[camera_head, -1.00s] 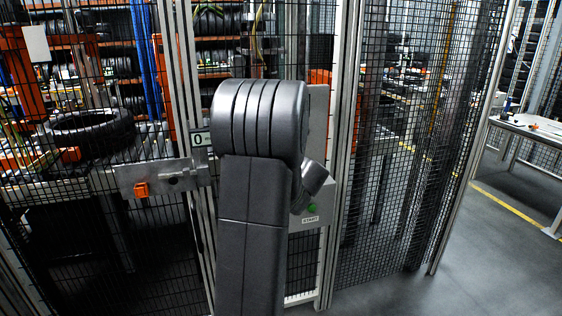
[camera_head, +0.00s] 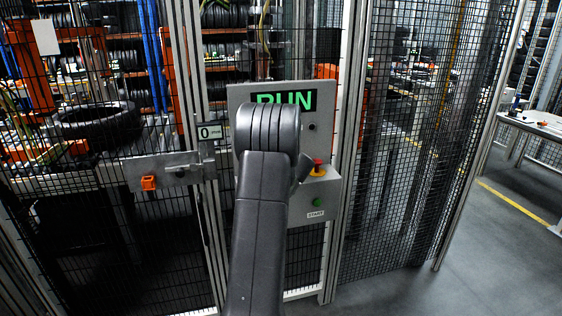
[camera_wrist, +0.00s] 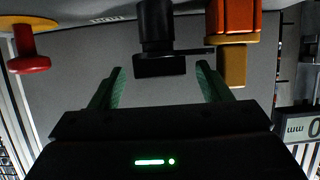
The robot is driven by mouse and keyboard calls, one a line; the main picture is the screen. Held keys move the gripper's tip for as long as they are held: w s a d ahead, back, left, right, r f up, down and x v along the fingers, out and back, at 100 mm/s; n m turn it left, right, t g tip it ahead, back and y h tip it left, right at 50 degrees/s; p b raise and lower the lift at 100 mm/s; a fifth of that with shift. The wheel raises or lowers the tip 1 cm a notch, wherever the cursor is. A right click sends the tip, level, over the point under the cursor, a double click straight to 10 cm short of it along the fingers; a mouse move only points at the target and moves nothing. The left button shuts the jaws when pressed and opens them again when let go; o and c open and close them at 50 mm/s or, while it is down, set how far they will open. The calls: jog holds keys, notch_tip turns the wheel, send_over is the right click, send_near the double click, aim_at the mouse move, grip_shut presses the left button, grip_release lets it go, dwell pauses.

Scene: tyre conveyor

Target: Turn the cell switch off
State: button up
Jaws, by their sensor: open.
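The grey control panel (camera_head: 240,96) stands at the fence with a green RUN display (camera_head: 285,101). My arm covers much of its middle and hides my gripper in the head view. In the wrist view my gripper (camera_wrist: 160,68) is open, with green-lined fingers facing the panel. A black knob-like part (camera_wrist: 158,40), possibly the cell switch, sits ahead between the finger lines, with no visible grip on it. An orange and yellow part (camera_wrist: 232,30) sits right of it, and a red mushroom button (camera_wrist: 28,62) to the left. I cannot read any switch position.
The red stop button (camera_head: 318,166) and green start button (camera_head: 317,202) are on the panel's right side. A small 0 mm sign (camera_head: 211,132) and a latch plate with an orange part (camera_head: 149,183) are on the fence to the left. Open floor lies at right.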

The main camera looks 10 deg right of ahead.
jog(key=shift+w, duration=0.1)
jog(key=c, duration=1)
